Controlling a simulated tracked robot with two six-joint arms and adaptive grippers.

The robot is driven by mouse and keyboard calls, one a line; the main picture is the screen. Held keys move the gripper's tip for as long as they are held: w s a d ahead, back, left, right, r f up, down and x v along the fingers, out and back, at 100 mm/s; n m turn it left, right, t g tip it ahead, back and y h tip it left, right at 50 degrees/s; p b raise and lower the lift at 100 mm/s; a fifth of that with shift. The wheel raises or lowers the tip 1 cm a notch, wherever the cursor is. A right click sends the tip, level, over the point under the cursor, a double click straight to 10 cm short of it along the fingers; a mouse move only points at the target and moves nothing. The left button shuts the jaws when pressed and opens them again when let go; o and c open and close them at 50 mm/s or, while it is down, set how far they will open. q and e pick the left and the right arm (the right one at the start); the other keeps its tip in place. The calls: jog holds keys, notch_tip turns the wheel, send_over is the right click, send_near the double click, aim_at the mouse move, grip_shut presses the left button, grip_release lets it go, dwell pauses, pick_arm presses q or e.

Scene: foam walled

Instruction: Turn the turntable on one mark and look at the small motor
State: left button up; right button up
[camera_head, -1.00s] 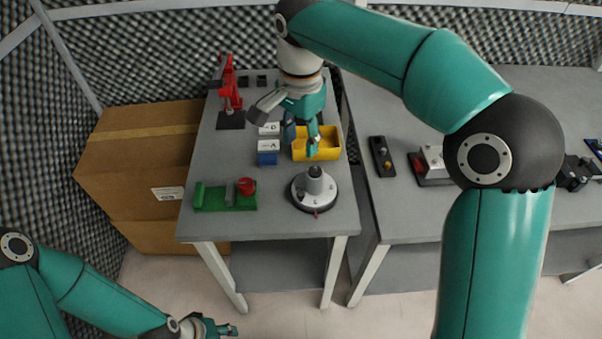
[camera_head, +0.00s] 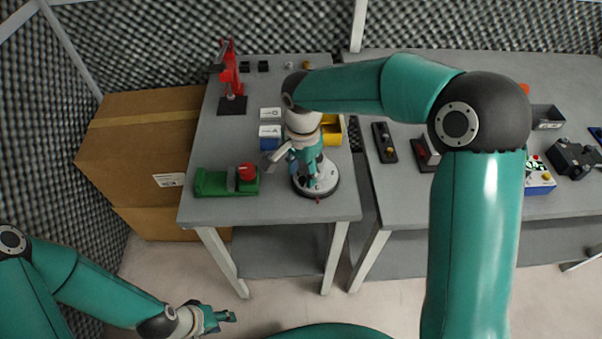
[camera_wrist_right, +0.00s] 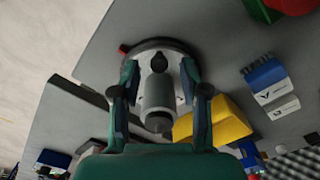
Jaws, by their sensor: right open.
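The turntable (camera_head: 327,186) is a round silver disc on a dark base near the front right of the left table. A small red pointer (camera_head: 317,200) sits at its front edge; it also shows in the right wrist view (camera_wrist_right: 123,48). A grey cylinder (camera_wrist_right: 159,88), seemingly the small motor, stands at the disc's middle; my right gripper largely hides it in the head view. My right gripper (camera_head: 308,172) is open over the turntable, with its fingers (camera_wrist_right: 160,74) on either side of the cylinder. I cannot tell if they touch it. My left gripper (camera_head: 228,316) hangs low, away from the tables.
A yellow bin (camera_head: 331,132) stands just behind the turntable, partly covered by my right arm. A green fixture with a red knob (camera_head: 222,182) lies to the left. Blue-and-white boxes (camera_head: 270,137) and a red stand (camera_head: 232,85) are farther back. A second table (camera_head: 400,210) is to the right.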

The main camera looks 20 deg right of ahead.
jog(key=shift+f, duration=0.7)
